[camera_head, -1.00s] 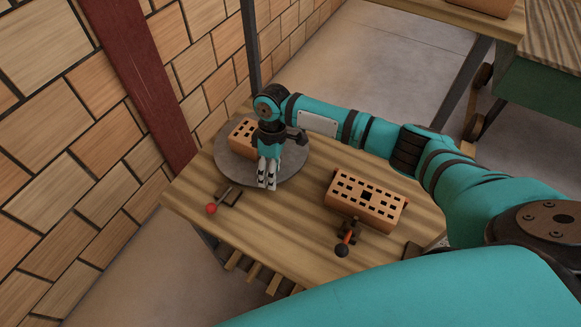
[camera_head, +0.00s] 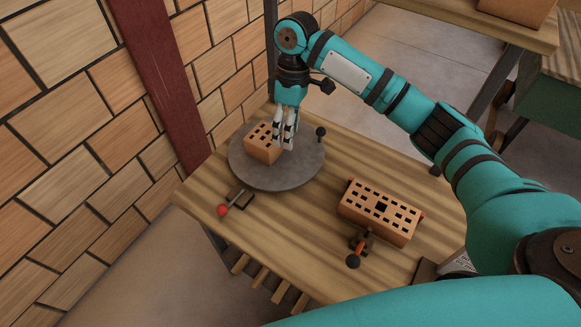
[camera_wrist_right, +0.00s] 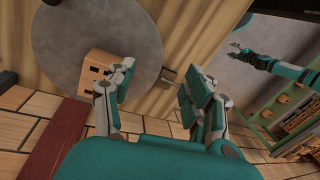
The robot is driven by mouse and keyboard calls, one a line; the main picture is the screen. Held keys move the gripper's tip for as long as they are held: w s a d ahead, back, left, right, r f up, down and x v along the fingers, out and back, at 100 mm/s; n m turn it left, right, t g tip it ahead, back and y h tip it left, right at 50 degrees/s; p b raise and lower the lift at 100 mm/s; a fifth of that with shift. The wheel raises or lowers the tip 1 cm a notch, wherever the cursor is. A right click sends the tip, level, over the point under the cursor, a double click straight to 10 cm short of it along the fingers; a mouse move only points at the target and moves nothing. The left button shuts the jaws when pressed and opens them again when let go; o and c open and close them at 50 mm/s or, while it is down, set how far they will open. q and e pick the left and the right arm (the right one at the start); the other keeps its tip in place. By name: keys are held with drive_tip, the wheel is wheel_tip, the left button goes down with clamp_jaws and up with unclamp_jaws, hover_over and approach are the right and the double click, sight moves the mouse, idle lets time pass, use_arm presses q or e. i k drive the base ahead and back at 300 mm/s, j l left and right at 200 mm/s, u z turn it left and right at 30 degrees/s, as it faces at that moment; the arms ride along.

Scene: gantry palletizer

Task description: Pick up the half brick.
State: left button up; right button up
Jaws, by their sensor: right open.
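The half brick (camera_head: 260,150) is an orange block with dark holes. It sits on the round grey disc (camera_head: 300,170) at the left of the wooden table. My right gripper (camera_head: 284,146) is open and points down at the brick's right side, its fingers overlapping the brick's edge in the head view. In the right wrist view the half brick (camera_wrist_right: 92,75) lies beside one finger, outside the gap between the open fingers (camera_wrist_right: 155,80). I cannot tell whether that finger touches it. A teal arm at the right of the wrist view ends in a small gripper (camera_wrist_right: 240,52), apparently my left, with unclear jaws.
A black knob (camera_head: 320,133) stands at the disc's back right. A brick wall rises left.

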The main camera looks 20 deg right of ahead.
sight(258, 144)
drive_tip(key=k+j, duration=0.1)
drive_tip(key=k, duration=0.35)
drive_tip(key=k+j, duration=0.1)
drive_tip(key=k, duration=0.35)
